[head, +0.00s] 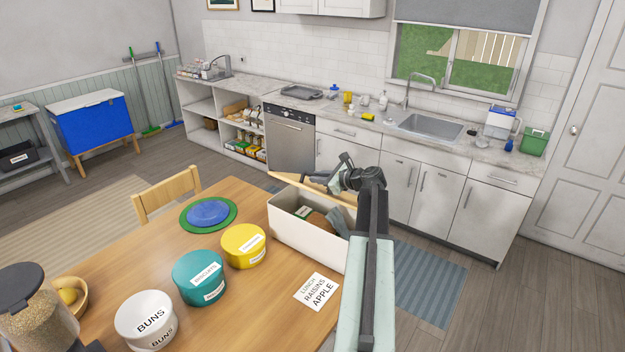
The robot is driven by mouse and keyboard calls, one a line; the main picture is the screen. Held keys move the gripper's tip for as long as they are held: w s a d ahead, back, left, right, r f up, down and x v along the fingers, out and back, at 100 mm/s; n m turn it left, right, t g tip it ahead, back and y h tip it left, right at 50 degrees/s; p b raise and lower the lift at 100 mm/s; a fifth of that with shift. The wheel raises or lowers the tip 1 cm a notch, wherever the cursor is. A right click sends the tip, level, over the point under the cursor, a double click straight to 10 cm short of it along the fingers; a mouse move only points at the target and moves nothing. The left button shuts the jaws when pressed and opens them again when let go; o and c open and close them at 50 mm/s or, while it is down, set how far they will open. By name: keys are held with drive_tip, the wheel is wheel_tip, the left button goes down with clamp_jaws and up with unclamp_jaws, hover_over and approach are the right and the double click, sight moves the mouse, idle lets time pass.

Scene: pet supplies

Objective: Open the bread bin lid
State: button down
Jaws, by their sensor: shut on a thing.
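The bread bin (303,240) is a white box on the wooden table. Its wooden lid (290,178) is raised and tilted over the bin, so the inside shows. My gripper (318,179) is shut on the lid near its upper edge. My arm crosses in front of the bin's right part and hides part of it and of the lid. Inside the bin lie a brown thing, a small green-and-white thing and a grey thing, all partly hidden.
The table (222,298) also holds a yellow tin (243,258), a teal "biscuits" tin (198,290), a white "buns" tin (143,325), a blue plate (208,212) on a green mat and a note (316,291). A chair (167,193) stands behind. A counter with a sink (430,127) lines the wall.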

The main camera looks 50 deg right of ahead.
drive_tip(key=w+d+r+m+y+p, duration=0.1)
drive_tip(key=d+r+m+y+p, duration=0.1)
drive_tip(key=d, duration=0.5)
drive_tip(key=d+r+m+y+p, duration=0.2)
drive_tip(key=d+r+m, duration=0.1)
drive_tip(key=d, duration=0.4)
drive_tip(key=shift+w+d+r+m+g, duration=0.2)
drive_tip(key=shift+w+r+m+g, duration=0.2)
drive_tip(key=shift+m, duration=0.1)
drive_tip(key=c, duration=1.4)
unclamp_jaws()
drive_tip(key=shift+d, duration=0.1)
drive_tip(key=shift+w, duration=0.1)
